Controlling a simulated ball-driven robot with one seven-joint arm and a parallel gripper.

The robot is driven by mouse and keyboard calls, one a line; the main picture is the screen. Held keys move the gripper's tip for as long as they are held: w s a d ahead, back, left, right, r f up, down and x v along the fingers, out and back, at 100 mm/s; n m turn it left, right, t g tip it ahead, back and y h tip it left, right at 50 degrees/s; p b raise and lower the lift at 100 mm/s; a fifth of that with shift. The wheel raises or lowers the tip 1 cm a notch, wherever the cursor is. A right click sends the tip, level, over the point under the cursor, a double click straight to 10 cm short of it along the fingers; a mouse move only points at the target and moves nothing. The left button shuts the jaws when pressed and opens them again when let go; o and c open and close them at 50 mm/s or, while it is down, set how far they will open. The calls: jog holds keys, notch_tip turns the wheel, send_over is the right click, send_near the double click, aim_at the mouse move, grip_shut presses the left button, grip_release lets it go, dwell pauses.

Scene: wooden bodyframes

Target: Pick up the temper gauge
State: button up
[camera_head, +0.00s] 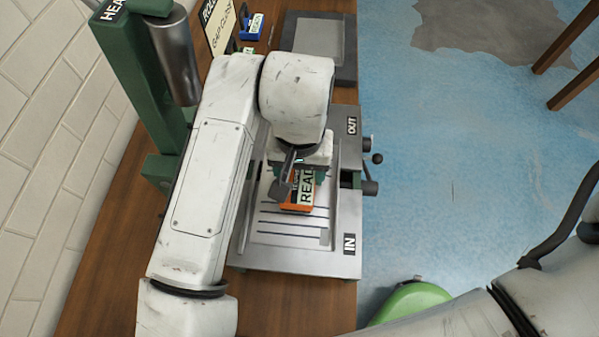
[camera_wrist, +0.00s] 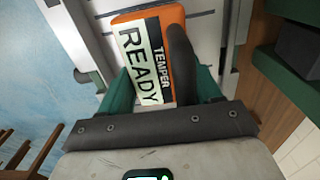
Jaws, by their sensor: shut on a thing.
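The temper gauge (camera_head: 306,191) is a small orange block with a pale label reading "TEMPER READY" in the wrist view (camera_wrist: 142,58). My gripper (camera_wrist: 168,82) is shut on it, with green jaws on either side and a dark finger-like part over its right edge. In the head view my gripper (camera_head: 290,180) comes down over the middle of a grey metal bed, and my wrist hides part of the gauge. I cannot tell whether the gauge touches the bed beneath it.
The grey bed (camera_head: 300,262), marked IN and OUT, stands on a wooden bench (camera_head: 100,255). A green frame (camera_head: 135,80) rises at left.

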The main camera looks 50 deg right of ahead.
jog(key=s+d+r+p, duration=0.2)
jog(key=s+r+p, duration=0.2)
jog(key=s+r, duration=0.5)
jog(key=shift+s+d+r, duration=0.25)
jog(key=shift+d+r, duration=0.05)
jog(key=shift+r, duration=0.05)
jog(key=shift+s+p, duration=0.1)
jog(key=shift+p, duration=0.45)
jog(key=shift+s+d+r+p, duration=0.25)
jog(key=shift+s+p, duration=0.35)
jog(key=shift+p, duration=0.55)
jog(key=shift+s+d+r+p, duration=0.1)
jog(key=shift+s+d+p, duration=0.15)
jog(key=shift+s+p, duration=0.65)
jog(key=shift+s+d+r+p, duration=0.2)
jog(key=shift+s+d+p, duration=0.05)
jog(key=shift+p, duration=1.2)
